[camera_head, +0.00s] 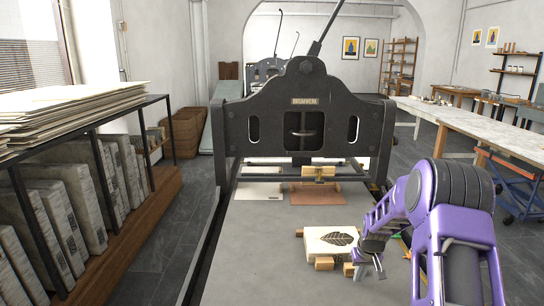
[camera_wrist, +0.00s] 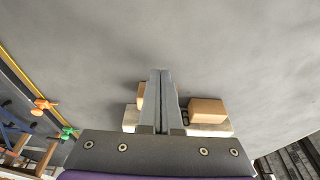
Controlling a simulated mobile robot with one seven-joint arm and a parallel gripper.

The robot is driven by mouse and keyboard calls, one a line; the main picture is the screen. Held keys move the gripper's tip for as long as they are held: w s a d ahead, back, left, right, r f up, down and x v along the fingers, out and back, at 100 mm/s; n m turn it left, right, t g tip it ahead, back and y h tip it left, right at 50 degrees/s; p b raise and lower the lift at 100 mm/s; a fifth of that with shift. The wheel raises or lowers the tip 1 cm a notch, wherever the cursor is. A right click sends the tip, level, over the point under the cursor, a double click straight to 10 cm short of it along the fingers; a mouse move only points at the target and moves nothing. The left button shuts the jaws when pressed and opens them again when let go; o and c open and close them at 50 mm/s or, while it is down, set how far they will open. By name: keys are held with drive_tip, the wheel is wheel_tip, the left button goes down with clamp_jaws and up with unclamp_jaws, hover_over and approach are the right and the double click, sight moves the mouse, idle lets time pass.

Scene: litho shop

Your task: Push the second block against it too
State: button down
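A pale stone with a dark leaf image (camera_head: 333,240) lies on the grey press bed. One wooden block (camera_head: 324,263) sits at its front edge, appearing to touch it; this block also shows in the wrist view (camera_wrist: 208,109). A second wooden block (camera_head: 348,269) is at the front edge further right, beside my gripper (camera_head: 372,266). In the wrist view this block (camera_wrist: 141,94) is partly hidden behind my gripper's fingers (camera_wrist: 160,72); whether it touches the stone is unclear. The fingers are together, with nothing visible between them. Another wooden block (camera_head: 299,232) is at the stone's left side.
The black press frame (camera_head: 303,115) spans the bed behind the stone. Orange (camera_wrist: 42,104) and green (camera_wrist: 68,132) items lie near the bed's side. The bed in front of the blocks is clear.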

drive_tip(key=shift+f, duration=0.15)
drive_tip(key=shift+f+b, duration=0.6)
drive_tip(key=shift+f, duration=0.05)
drive_tip(key=shift+w, duration=0.15)
drive_tip(key=shift+w, duration=0.35)
drive_tip(key=shift+w+r+b, duration=0.1)
drive_tip(key=shift+w+b, duration=0.3)
drive_tip(key=shift+w, duration=1.8)
drive_tip(key=shift+s, duration=0.1)
drive_tip(key=shift+s+r, duration=0.15)
drive_tip(key=shift+s, duration=0.45)
drive_tip(key=shift+s+r, duration=0.15)
drive_tip(key=shift+s, duration=0.45)
drive_tip(key=w+p+v, duration=0.2)
drive_tip(key=p+v, duration=0.2)
drive_tip(key=v, duration=0.3)
drive_tip(key=shift+s+r+p, duration=0.15)
drive_tip(key=shift+r+p, duration=0.2)
drive_tip(key=shift+r, duration=0.25)
